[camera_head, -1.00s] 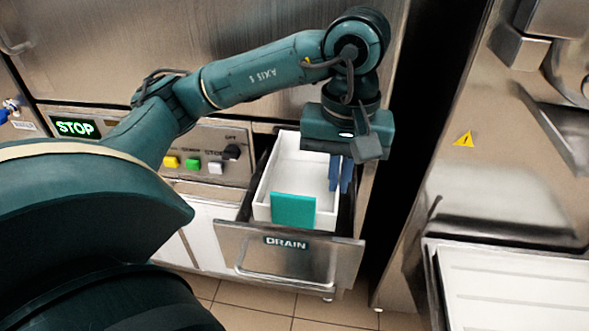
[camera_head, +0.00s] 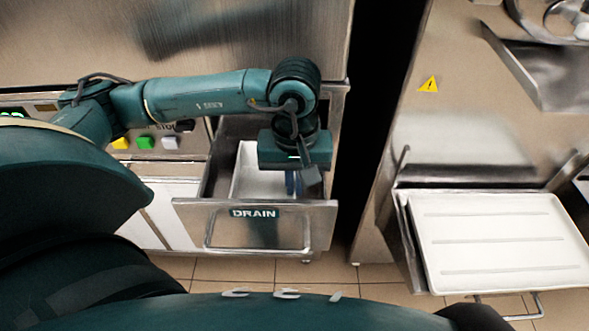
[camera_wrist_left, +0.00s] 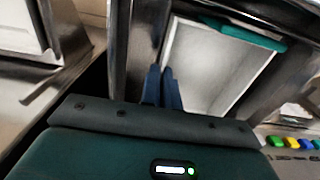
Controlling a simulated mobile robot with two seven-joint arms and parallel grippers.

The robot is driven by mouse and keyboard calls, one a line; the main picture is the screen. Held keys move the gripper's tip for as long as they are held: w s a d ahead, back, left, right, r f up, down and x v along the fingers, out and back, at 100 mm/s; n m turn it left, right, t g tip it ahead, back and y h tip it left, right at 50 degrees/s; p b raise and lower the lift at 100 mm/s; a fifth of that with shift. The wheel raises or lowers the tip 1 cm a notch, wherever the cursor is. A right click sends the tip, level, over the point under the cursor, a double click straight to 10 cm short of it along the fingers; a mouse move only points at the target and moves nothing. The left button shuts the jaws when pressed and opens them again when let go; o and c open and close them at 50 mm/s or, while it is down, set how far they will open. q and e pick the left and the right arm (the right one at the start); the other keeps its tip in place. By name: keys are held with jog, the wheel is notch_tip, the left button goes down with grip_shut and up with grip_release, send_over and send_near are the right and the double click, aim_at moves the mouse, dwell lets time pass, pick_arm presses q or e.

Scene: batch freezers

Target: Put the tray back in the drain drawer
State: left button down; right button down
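The white tray (camera_head: 262,178) sits low in the open drain drawer (camera_head: 270,228); its near end is hidden by the drawer front. In the left wrist view the tray (camera_wrist_left: 215,70) shows its pale floor, and its teal handle (camera_wrist_left: 240,33) lies along one end. My left gripper (camera_head: 293,184) points down over the tray's right side. Its two blue fingers (camera_wrist_left: 164,88) are close together, one on each side of the tray's side wall, and look shut on it. My right gripper is in neither view.
Coloured buttons (camera_head: 145,142) sit on the panel left of the drawer. A dark gap separates this machine from the steel one on the right. A ridged white shelf (camera_head: 490,230) sticks out at the right. Tiled floor (camera_head: 235,270) is clear below.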

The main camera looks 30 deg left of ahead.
aim_at(264, 177)
pick_arm(q)
jog(key=w, duration=0.1)
jog(key=w+a, duration=0.2)
jog(key=shift+w+a+f, duration=0.1)
jog(key=shift+w+f, duration=0.15)
jog(key=shift+f, duration=0.4)
jog(key=c, duration=2.1)
grip_release()
jog(key=shift+f, duration=0.15)
jog(key=o, duration=0.5)
jog(key=shift+c, duration=0.2)
